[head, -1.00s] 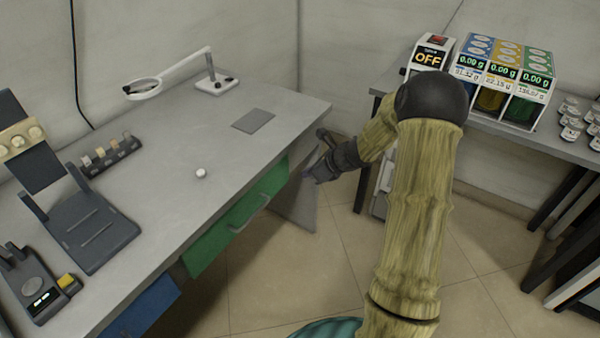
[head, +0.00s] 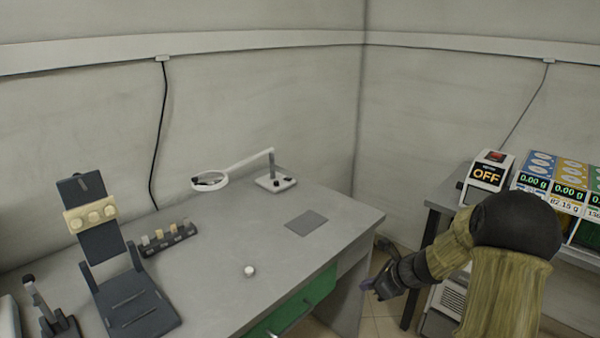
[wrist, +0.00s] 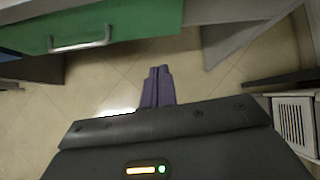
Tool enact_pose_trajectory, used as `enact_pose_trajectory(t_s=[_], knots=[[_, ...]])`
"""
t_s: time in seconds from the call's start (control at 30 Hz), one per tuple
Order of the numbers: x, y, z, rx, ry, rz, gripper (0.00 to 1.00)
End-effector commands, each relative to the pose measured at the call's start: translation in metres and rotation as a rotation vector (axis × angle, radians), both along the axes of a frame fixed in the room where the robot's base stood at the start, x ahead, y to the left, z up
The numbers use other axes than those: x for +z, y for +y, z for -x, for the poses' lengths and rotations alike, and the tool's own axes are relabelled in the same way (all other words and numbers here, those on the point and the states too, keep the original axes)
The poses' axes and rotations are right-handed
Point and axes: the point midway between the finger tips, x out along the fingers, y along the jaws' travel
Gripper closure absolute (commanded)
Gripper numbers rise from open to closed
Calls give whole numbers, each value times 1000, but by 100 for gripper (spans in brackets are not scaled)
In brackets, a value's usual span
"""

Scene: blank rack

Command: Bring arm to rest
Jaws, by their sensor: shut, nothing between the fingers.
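My gripper (head: 369,287) hangs beside the right end of the grey desk (head: 225,245), below its top, with my arm folded at the right of the head view. In the wrist view the two purple fingers (wrist: 158,75) are together and empty, with bare tiled floor beyond them. The fingers appear clear of the desk and of the green drawer (wrist: 120,22).
A small white round object (head: 249,271), a grey pad (head: 306,222), a magnifier lamp (head: 210,181) and a dark stand (head: 130,300) are on the desk. An OFF-labelled device (head: 487,176) and dispensers (head: 570,180) stand on the right table. Floor between is free.

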Motion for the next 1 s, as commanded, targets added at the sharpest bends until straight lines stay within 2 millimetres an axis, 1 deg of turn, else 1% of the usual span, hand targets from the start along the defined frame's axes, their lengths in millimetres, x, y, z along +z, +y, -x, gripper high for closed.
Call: enact_pose_trajectory(t_s=[0.03, 0.07, 0.17, 0.3, 0.5, 0.6, 0.7, 0.97, 1.0], knots=[[3, 10, 8, 71, -8, 50, 100], [5, 16, 15, 126, -12, 90, 100], [10, 37, 44, 356, -39, 250, 100], [20, 61, 91, 739, -97, 490, 100], [34, 79, 152, 1283, -203, 783, 100], [41, 83, 175, 1511, -256, 891, 100], [46, 86, 194, 1705, -305, 975, 100], [56, 89, 231, 2118, -426, 1142, 100], [68, 88, 228, 2101, -419, 1135, 100]])
